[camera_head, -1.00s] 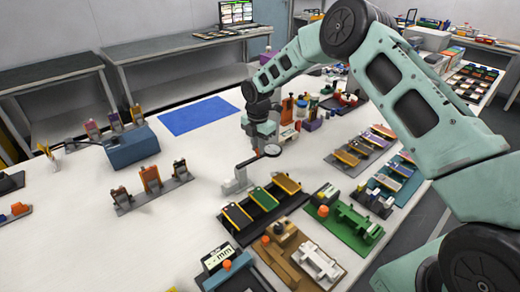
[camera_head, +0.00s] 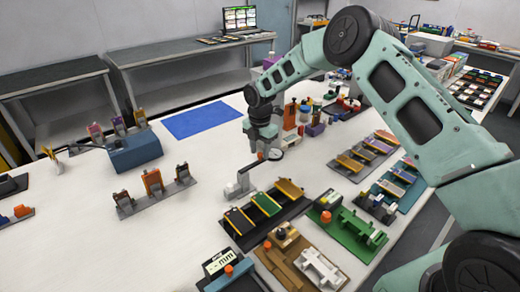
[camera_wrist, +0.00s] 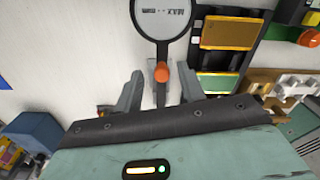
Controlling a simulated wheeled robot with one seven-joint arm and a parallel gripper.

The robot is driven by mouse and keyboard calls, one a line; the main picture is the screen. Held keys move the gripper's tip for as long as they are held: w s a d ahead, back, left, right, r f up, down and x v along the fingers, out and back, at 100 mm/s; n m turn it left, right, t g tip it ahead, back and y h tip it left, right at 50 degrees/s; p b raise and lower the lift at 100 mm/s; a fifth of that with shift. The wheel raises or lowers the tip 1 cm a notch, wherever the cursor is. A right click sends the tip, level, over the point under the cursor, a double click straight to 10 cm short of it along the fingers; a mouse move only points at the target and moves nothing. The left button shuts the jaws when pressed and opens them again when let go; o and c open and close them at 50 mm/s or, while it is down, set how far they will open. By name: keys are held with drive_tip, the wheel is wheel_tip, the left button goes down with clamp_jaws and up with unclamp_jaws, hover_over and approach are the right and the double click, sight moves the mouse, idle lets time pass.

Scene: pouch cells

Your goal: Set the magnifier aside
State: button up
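The magnifier stands on the white table, with a round dark-rimmed lens (camera_head: 275,154), an orange knob and a pale grey base (camera_head: 238,188). In the wrist view its lens (camera_wrist: 165,18) is at the top, cut off by the frame edge, with the orange knob (camera_wrist: 161,72) below it. My gripper (camera_head: 262,148) is just above the magnifier. In the wrist view my gripper (camera_wrist: 159,88) is open, its fingers on either side of the stem below the knob. Gaps show between the fingers and the stem, and the lower stem is hidden by my gripper.
A dark tray (camera_head: 241,239) with yellow and green pouch cells lies close in front of the magnifier. A blue mat (camera_head: 202,117) lies flat and empty behind it to the left. Bottles and small items stand behind my gripper. Bare table (camera_head: 85,225) lies at the left.

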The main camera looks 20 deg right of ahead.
sight(260, 153)
wheel_tip(260, 153, up, 17)
drive_tip(key=b, duration=0.3)
drive_tip(key=shift+r, duration=0.2)
idle(0.4)
drive_tip(key=s+a+r+m, duration=0.1)
drive_tip(key=s+a+m, duration=0.2)
drive_tip(key=s+a, duration=0.55)
drive_tip(key=s+a+r+m, duration=0.25)
drive_tip(key=s+a, duration=0.25)
drive_tip(key=s, duration=0.6)
drive_tip(key=s+d+f+m, duration=0.1)
drive_tip(key=s+m, duration=0.5)
drive_tip(key=s, duration=0.6)
drive_tip(key=s+d+f+m, duration=0.2)
drive_tip(key=s+f+m, duration=0.2)
drive_tip(key=s, duration=0.9)
drive_tip(key=shift+s+d+f+m+y, duration=0.25)
drive_tip(key=shift+s+d+m+y, duration=0.05)
drive_tip(key=shift+m, duration=0.55)
